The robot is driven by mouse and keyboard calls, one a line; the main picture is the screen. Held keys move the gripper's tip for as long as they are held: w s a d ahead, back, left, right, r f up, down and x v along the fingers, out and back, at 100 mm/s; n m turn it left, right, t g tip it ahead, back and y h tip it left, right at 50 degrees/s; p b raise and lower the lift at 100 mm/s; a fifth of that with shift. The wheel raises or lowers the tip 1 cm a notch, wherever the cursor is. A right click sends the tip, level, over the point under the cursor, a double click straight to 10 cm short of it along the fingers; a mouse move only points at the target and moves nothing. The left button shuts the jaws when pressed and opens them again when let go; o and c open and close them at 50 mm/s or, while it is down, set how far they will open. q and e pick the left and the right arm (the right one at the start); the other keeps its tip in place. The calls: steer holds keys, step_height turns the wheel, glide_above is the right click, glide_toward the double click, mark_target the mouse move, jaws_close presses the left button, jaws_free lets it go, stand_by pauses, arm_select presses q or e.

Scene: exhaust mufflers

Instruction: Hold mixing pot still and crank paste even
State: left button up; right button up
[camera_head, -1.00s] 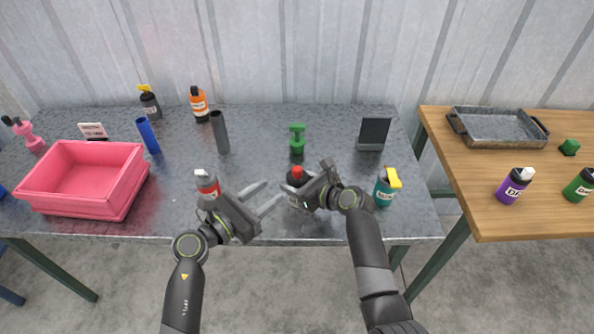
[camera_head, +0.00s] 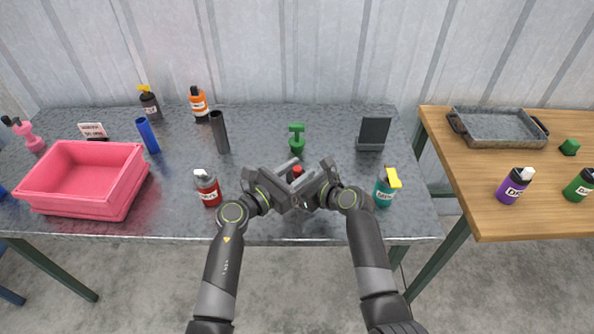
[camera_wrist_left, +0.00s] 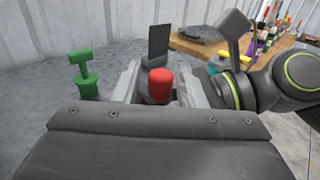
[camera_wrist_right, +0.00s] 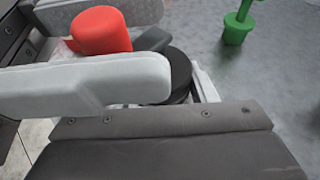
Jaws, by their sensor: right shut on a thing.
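The mixing pot is a dark round pot (camera_wrist_right: 180,68) at the table's front middle, mostly hidden by my grippers in the head view. Its crank has a red knob (camera_head: 297,171), which also shows in the left wrist view (camera_wrist_left: 160,83) and the right wrist view (camera_wrist_right: 101,30). My right gripper (camera_wrist_right: 186,88) is shut on the pot from the right side. My left gripper (camera_wrist_left: 162,90) is open, with a finger on each side of the red knob. A small gap seems to show beside the knob. The paste is not visible.
A green T-shaped object (camera_head: 297,138) stands behind the pot. A pink bin (camera_head: 127,195) is at the left.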

arm_select(q)
jaws_close()
steer(key=shift+m+g+h, duration=0.3)
steer(key=shift+g, duration=0.1)
steer(key=shift+w+a+f+m+g+h, duration=0.1)
steer(key=shift+a+m+g+h, duration=0.15)
steer(key=shift+m+g+h, duration=0.8)
steer(key=shift+w+a+r+m+g+h, duration=0.1)
steer(key=shift+a+m+g+h, duration=0.2)
steer(key=shift+m+g, duration=0.8)
steer(key=shift+w+a+f+m+g+h, duration=0.15)
steer(key=shift+m+g+h, duration=0.45)
steer(key=shift+g, duration=0.95)
steer(key=shift+s+a+g, duration=0.1)
steer(key=shift+a+g, duration=0.05)
steer(key=shift+g, duration=0.15)
steer(key=shift+o, duration=0.7)
jaws_free()
steer(key=v, duration=0.7)
steer(key=shift+a, duration=0.3)
